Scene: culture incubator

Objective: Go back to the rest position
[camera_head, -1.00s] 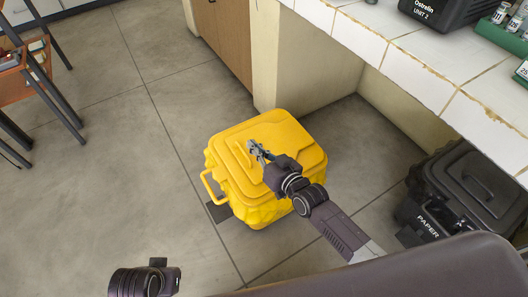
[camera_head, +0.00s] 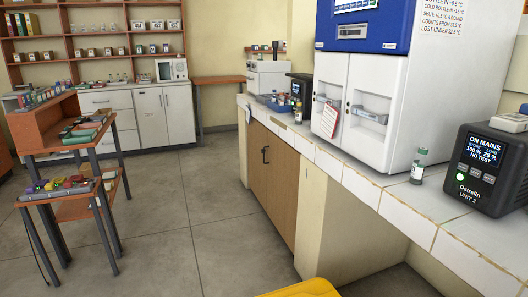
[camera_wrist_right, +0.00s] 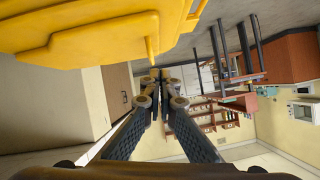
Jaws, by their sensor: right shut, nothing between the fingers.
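My right gripper (camera_wrist_right: 157,76) shows in the right wrist view, its fingers together with nothing between them. The yellow bin (camera_wrist_right: 90,35) fills the upper left of that view, close beside the fingers. I cannot tell whether they touch it. In the head view only the top edge of the yellow bin (camera_head: 303,289) shows at the bottom. Neither gripper is in the head view.
A tiled counter (camera_head: 345,175) runs along the right with a white and blue incubator (camera_head: 375,90), a small vial (camera_head: 419,166) and a dark power unit (camera_head: 487,170). A wooden stand (camera_head: 75,205) is at left. Open floor (camera_head: 165,230) lies between.

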